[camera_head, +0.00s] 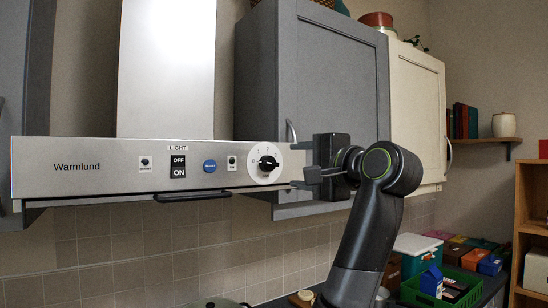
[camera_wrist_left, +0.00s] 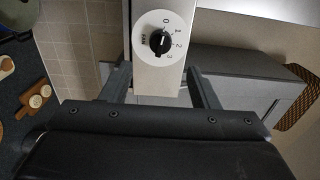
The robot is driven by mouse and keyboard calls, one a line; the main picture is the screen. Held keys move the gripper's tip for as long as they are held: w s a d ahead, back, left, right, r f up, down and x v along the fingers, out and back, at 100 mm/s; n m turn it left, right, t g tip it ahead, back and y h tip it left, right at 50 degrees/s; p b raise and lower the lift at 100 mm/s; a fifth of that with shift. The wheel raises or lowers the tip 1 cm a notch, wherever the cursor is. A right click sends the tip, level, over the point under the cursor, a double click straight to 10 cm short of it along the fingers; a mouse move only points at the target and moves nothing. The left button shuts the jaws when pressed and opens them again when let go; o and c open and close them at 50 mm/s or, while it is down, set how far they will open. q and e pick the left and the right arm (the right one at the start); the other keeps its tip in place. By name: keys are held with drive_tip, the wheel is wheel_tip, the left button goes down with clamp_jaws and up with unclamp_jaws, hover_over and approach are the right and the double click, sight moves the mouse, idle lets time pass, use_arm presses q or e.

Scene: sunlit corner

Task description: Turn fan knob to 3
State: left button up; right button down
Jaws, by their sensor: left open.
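The fan knob (camera_head: 268,163) is black, on a round white dial at the right end of the grey Warmlund range hood (camera_head: 105,184). In the left wrist view the knob (camera_wrist_left: 159,42) shows with 0, 1, 2, 3 and FAN printed around it. Its pointer seems turned toward 0, but the mark is too small to be sure. My left gripper (camera_head: 297,165) is open, just right of the dial in the head view, with fingers spread above and below. In the wrist view its fingers (camera_wrist_left: 158,76) straddle the hood's end, short of the knob and empty. My right gripper is not seen.
A grey cabinet (camera_head: 330,75) stands behind my gripper. Below are a pot lid (camera_head: 215,303) and a green crate (camera_head: 450,289). Space in front of the dial is clear.

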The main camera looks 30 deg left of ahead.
sight(273, 164)
use_arm(q)
drive_tip(key=p+x, duration=0.2)
drive_tip(key=x, duration=0.4)
drive_tip(key=shift+r, duration=0.2)
drive_tip(key=p+x, duration=0.1)
drive_tip(key=x, duration=0.2)
drive_tip(key=shift+s, duration=0.1)
drive_tip(key=shift+w+a+f, duration=0.2)
drive_tip(key=shift+a, duration=0.1)
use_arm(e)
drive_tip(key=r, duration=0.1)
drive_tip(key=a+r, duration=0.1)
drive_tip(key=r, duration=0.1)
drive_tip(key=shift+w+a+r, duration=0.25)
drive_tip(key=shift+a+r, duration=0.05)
use_arm(q)
drive_tip(key=shift+d, duration=0.1)
drive_tip(key=shift+c, duration=0.4)
drive_tip(key=c, duration=0.9)
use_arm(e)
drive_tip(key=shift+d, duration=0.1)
